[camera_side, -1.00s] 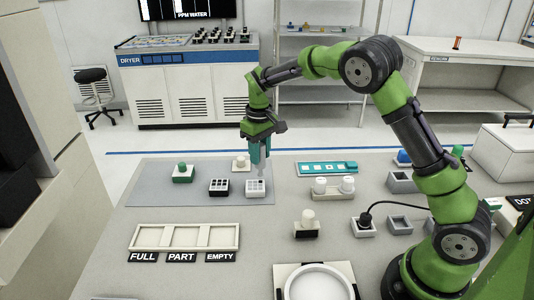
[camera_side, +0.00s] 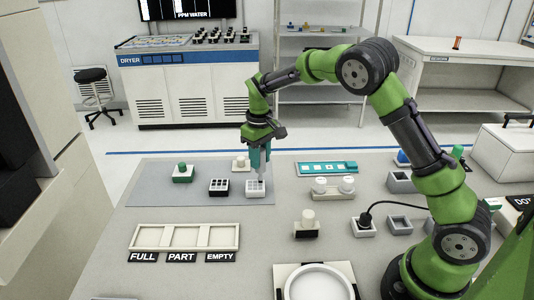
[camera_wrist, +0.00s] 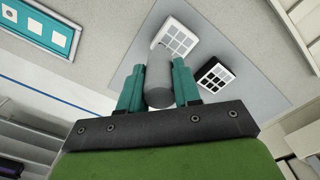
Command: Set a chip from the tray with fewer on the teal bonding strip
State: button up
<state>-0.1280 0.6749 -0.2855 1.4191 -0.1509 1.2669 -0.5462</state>
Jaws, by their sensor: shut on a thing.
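My gripper (camera_side: 259,158) has teal fingers shut on a grey cylindrical tool (camera_wrist: 158,80). It points down over the white tray (camera_side: 256,191), its narrow lower end close to the tray top; I cannot tell whether they touch. The white tray also shows in the wrist view (camera_wrist: 176,37), partly behind the tool. The black tray (camera_side: 219,187) stands just left of it, and shows in the wrist view too (camera_wrist: 213,77). Both have gridded tops; the chips are too small to count. The teal bonding strip (camera_side: 348,166) lies to the right, with several pale squares; the wrist view shows it upper left (camera_wrist: 66,42).
A green-knobbed block (camera_side: 183,174) and a white-knobbed block (camera_side: 241,164) stand near the trays on the grey mat (camera_side: 150,190). A holder with two white knobs (camera_side: 333,190) sits in front of the strip. An empty labelled rack (camera_side: 185,238) lies front left.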

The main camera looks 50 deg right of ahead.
jog(key=shift+f, duration=0.65)
dwell(1.2)
jog(key=shift+r, duration=0.1)
jog(key=shift+r, duration=3.5)
jog(key=shift+d, duration=0.1)
jog(key=s+d+f, duration=0.1)
jog(key=s+d, duration=0.4)
jog(key=d, duration=0.6)
jog(key=s+d+f, duration=0.1)
jog(key=s+d, duration=0.4)
jog(key=d, duration=0.6)
jog(key=shift+w+d+f, duration=0.1)
jog(key=shift+d+f, duration=0.05)
jog(key=shift+f, duration=2.8)
jog(key=shift+f, duration=0.55)
